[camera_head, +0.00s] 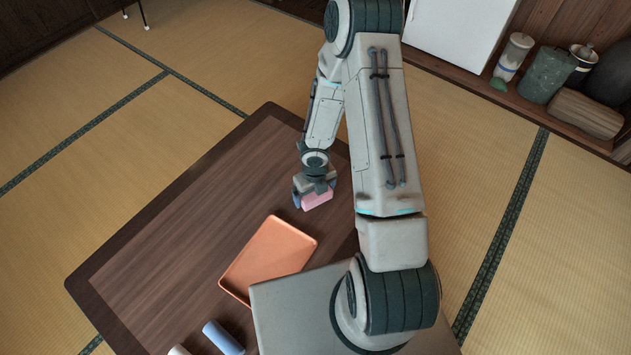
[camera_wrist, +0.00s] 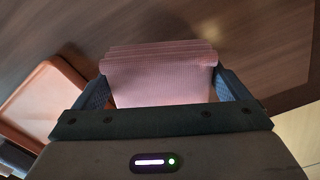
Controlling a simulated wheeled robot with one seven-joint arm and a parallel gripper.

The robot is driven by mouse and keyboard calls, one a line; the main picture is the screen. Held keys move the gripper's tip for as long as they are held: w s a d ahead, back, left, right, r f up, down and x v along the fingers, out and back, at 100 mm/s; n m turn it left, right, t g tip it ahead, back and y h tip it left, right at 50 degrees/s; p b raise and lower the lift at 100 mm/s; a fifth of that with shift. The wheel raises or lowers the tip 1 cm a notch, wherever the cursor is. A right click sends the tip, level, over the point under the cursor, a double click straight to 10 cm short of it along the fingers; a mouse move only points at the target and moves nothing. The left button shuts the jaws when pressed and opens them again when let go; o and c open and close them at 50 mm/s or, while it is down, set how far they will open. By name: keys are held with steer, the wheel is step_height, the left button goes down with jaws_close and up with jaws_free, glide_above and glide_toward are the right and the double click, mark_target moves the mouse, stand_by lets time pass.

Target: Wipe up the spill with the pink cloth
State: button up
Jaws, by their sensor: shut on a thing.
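My gripper (camera_head: 314,190) is shut on the pink cloth (camera_head: 318,200), over the right part of the low wooden table (camera_head: 170,245). In the wrist view the folded, ribbed pink cloth (camera_wrist: 160,72) fills the space between the two fingers of my gripper (camera_wrist: 165,90). The cloth is at or just above the tabletop; I cannot tell whether it touches. No spill shows on the visible part of the table. The area under the cloth and behind my arm is hidden.
An orange tray (camera_head: 268,255) lies on the table, and its edge shows in the wrist view (camera_wrist: 45,95). A blue cylinder (camera_head: 222,338) and a pale one (camera_head: 179,350) are at the near edge. Jars (camera_head: 512,58) stand on a far-right shelf. The table's left part is clear.

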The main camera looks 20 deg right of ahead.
steer(key=shift+s+d+r+p, duration=0.15)
steer(key=shift+r+p, duration=0.2)
steer(key=shift+r, duration=0.25)
step_height(320, 180, up, 5)
steer(key=p, duration=0.5)
steer(key=shift+f, duration=0.2)
